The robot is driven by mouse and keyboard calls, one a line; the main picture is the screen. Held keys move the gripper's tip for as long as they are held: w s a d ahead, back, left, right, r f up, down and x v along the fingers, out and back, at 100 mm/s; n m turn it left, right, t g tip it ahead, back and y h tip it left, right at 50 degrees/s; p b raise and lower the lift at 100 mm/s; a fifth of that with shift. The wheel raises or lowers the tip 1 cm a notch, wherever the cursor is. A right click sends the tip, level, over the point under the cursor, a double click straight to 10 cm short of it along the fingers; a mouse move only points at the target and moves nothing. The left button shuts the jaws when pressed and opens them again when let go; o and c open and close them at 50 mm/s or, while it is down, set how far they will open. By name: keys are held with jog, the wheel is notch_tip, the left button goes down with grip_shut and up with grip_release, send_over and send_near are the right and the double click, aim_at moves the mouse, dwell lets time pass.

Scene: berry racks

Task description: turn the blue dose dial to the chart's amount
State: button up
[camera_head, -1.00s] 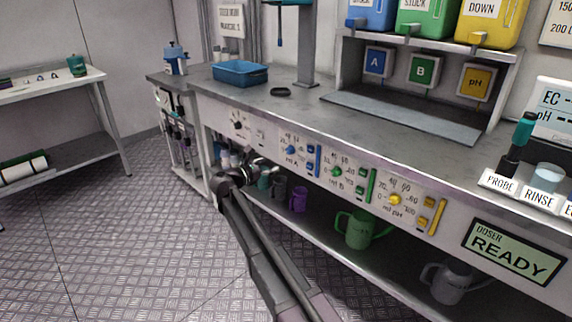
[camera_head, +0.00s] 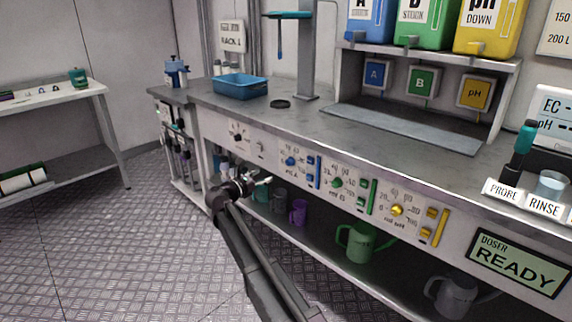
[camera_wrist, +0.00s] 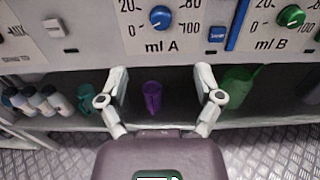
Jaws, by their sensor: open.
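The blue dose dial (camera_head: 291,161) sits on the front panel of the bench. In the wrist view the blue dial (camera_wrist: 160,17) is at the top centre, above the label "ml A", with scale marks 0, 20, 80 and 100 around it. Its exact pointer setting is too small to tell. My gripper (camera_head: 262,182) is in front of the panel, to the left of the blue dial and apart from it. In the wrist view my gripper (camera_wrist: 161,84) is open and empty, its fingers below the dial. No dose chart can be made out clearly.
The green dial (camera_head: 337,183) and yellow dial (camera_head: 397,210) are to the right, with a blue button (camera_wrist: 216,34) beside dial A. A purple cup (camera_head: 298,211) and green jug (camera_head: 357,242) stand on the shelf below. A display (camera_head: 517,264) reads "DOSER READY". The floor at left is clear.

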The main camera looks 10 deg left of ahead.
aim_at(287, 163)
jog(key=x, duration=1.2)
jog(key=shift+w+d, duration=0.1)
jog(key=shift+d, duration=0.05)
jog(key=c, duration=1.2)
grip_shut()
